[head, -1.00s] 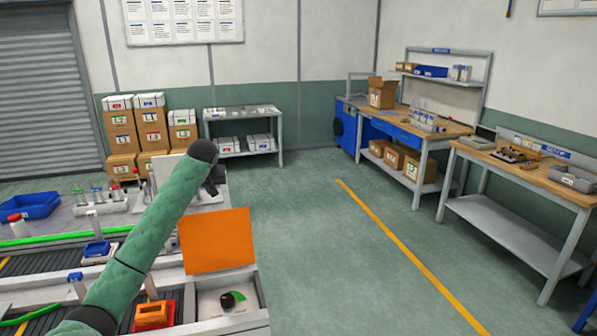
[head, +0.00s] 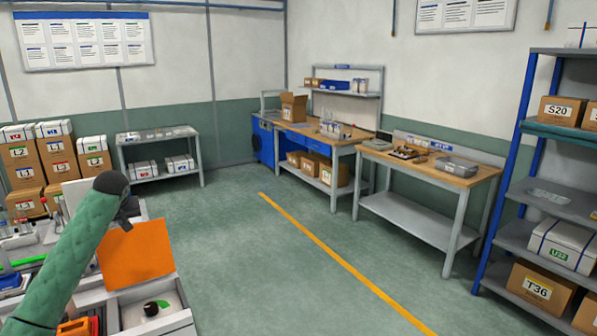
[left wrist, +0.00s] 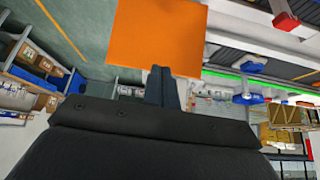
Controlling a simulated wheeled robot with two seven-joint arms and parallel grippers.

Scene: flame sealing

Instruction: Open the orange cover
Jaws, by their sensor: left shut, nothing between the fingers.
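The orange cover (head: 136,253) stands raised at the back edge of a white housing, its flat face toward me. The open housing shows a dark round knob with a green mark (head: 154,306) on a white panel. The cover also shows in the left wrist view (left wrist: 155,32), just beyond my left gripper (left wrist: 160,72). The left fingers are shut and empty, with their tips close to the cover's edge; I cannot tell whether they touch it. In the head view my green arm hides most of this gripper. My right gripper is in no view.
A conveyor line with a green strip (head: 25,260) lies at left. Stacked boxes (head: 60,160) stand behind it. Workbenches (head: 430,180) and a blue-framed shelf (head: 520,150) are at right. The floor (head: 270,270) between is clear.

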